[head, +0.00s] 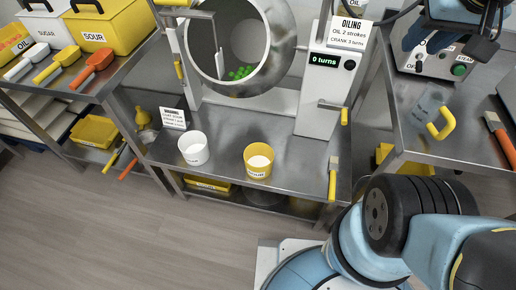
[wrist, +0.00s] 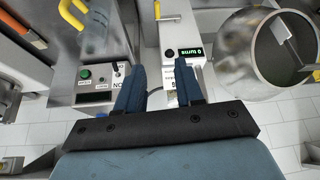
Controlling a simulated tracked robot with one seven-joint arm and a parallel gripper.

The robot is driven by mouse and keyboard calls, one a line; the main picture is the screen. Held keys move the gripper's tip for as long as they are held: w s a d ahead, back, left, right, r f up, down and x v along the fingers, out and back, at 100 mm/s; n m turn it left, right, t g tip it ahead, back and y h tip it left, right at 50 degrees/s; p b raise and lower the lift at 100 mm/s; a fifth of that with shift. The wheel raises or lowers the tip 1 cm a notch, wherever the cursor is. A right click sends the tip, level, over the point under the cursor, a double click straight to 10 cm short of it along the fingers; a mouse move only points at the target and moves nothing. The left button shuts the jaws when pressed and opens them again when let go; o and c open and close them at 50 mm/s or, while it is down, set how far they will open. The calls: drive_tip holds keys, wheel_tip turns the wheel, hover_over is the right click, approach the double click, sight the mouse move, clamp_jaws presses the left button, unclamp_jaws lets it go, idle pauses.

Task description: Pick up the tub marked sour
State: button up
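A small yellow tub (head: 258,166) with white contents stands upright on the steel bench in the head view. The small label on its front seems to read SOUR. A white tub (head: 193,157) stands to its left; its label is too small to read. A bigger yellow bin marked SOUR (head: 122,22) sits on the left bench. My gripper (wrist: 158,76) has its two blue fingers apart with nothing between them in the wrist view. It is high over the right side, well away from the small tubs, which the wrist view does not show.
A round steel drum (head: 273,88) and a white post with a display reading 0 turns (head: 324,90) stand behind the tubs. A yellow-handled tool (head: 333,180) lies at the bench's right. A sign (head: 173,118) stands behind the white tub. The bench front is clear.

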drive_tip(key=w+a+f+n+g, duration=0.15)
drive_tip(key=w+a+f, duration=0.35)
drive_tip(key=w+f, duration=0.5)
drive_tip(key=n+g, duration=0.3)
drive_tip(key=g, duration=0.1)
approach(259, 162)
drive_tip(key=s+d, duration=0.1)
drive_tip(key=d, duration=0.5)
drive_tip(key=shift+m, duration=0.25)
drive_tip(key=shift+a+f, duration=0.25)
drive_tip(key=shift+f, duration=1.15)
drive_tip(key=shift+a+f, duration=0.2)
drive_tip(key=shift+f, duration=1.2)
drive_tip(key=shift+c, duration=0.4)
clamp_jaws()
